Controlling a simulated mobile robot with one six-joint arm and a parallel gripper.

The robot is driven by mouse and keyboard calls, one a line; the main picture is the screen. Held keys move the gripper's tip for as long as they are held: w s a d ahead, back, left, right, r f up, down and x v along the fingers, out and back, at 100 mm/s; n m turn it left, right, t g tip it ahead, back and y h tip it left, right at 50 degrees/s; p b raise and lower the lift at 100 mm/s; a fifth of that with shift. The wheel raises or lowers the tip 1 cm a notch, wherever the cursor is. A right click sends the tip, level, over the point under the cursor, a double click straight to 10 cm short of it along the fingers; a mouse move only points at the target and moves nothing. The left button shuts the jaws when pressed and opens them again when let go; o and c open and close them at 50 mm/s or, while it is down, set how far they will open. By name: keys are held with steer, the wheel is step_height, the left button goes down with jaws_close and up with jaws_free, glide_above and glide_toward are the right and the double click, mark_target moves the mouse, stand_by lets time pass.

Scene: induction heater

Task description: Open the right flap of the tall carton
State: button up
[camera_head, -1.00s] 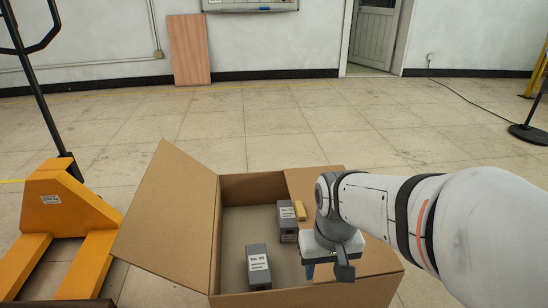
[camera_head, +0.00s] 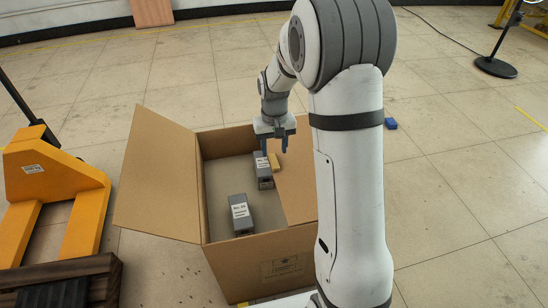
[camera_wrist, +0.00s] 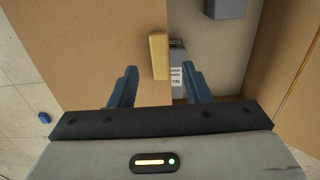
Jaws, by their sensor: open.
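The tall carton (camera_head: 262,262) stands open-topped on the floor in the head view. Its left flap (camera_head: 158,178) is folded outward. Its right flap (camera_head: 296,188) lies over the right part of the opening, partly hidden by my arm. A small yellow tab (camera_head: 274,162) sits at that flap's inner edge. In the wrist view the flap (camera_wrist: 85,50) fills the left, with the yellow tab (camera_wrist: 158,55) at its edge. My gripper (camera_head: 275,146) is open and empty above the carton's far part. In the wrist view the tab lies just beyond and between my fingertips (camera_wrist: 164,75).
Two grey labelled boxes (camera_head: 240,214) and (camera_head: 263,171) are inside the carton. A yellow pallet jack (camera_head: 50,180) stands at left, with a dark pallet (camera_head: 78,272) in front of it. A blue block (camera_head: 390,124) lies on clear floor at right.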

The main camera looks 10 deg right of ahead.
mark_target(274, 162)
step_height(274, 162, down, 5)
steer(key=shift+r+b, duration=0.1)
steer(key=shift+b, duration=0.5)
jaws_close()
